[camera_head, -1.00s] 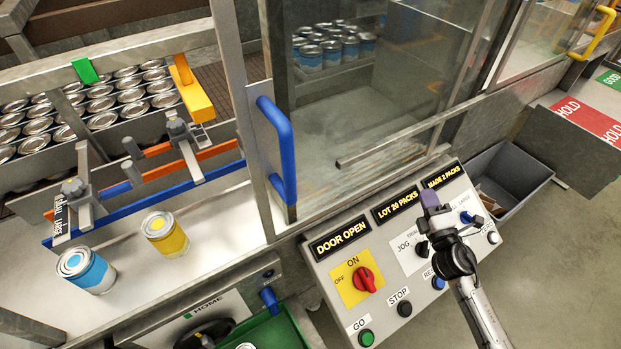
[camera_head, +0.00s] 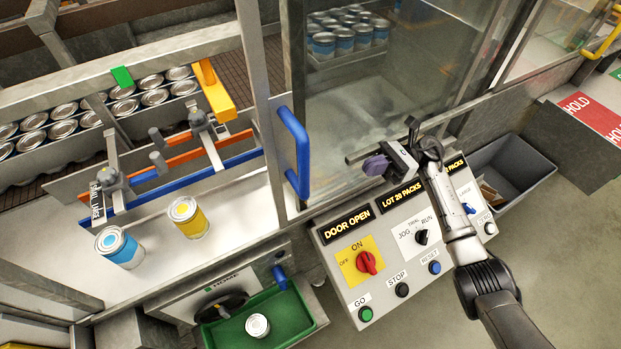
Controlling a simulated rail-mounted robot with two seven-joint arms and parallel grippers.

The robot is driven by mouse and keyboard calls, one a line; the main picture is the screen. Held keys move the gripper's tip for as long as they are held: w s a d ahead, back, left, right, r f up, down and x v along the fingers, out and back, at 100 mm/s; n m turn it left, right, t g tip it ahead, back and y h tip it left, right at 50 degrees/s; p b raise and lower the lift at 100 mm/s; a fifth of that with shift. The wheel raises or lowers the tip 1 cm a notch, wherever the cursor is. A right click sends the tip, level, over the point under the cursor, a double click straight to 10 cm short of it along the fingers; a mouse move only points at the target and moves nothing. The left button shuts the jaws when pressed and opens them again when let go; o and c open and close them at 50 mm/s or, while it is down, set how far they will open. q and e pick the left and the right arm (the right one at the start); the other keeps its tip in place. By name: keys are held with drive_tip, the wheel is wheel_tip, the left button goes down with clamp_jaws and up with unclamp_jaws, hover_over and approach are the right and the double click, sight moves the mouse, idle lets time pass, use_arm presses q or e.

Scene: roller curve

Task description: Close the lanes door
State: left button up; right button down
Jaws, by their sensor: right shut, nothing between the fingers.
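The lanes door is a clear framed panel (camera_head: 398,75) with a blue bar handle (camera_head: 295,152) on its left upright. The lanes with rows of cans (camera_head: 65,115) lie uncovered to the left of this upright. A display (camera_head: 347,225) on the control panel reads DOOR OPEN. My right gripper (camera_head: 376,165) is shut and empty, with purple fingertips pointing left. It appears above the upper edge of the control panel, to the right of the blue handle and apart from it. My left gripper is not in view.
The control panel (camera_head: 385,285) has a red knob (camera_head: 366,262) and several buttons. A blue can (camera_head: 119,248) and a yellow can (camera_head: 188,217) stand on the white deck. A green tray (camera_head: 290,318) holds one can. A grey bin (camera_head: 515,165) stands at right.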

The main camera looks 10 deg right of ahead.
drive_tip(key=s+a+r+p, duration=0.1)
drive_tip(key=s+a+p, duration=0.1)
drive_tip(key=a, duration=0.5)
drive_tip(key=s+a+r+n+g+p, duration=0.1)
drive_tip(key=s+a+r+p, duration=0.1)
drive_tip(key=a+p, duration=0.2)
drive_tip(key=a, duration=0.3)
drive_tip(key=shift+s+a+r+n+g+p, duration=0.15)
drive_tip(key=shift+n+g+p, duration=0.15)
drive_tip(key=shift+p, duration=0.1)
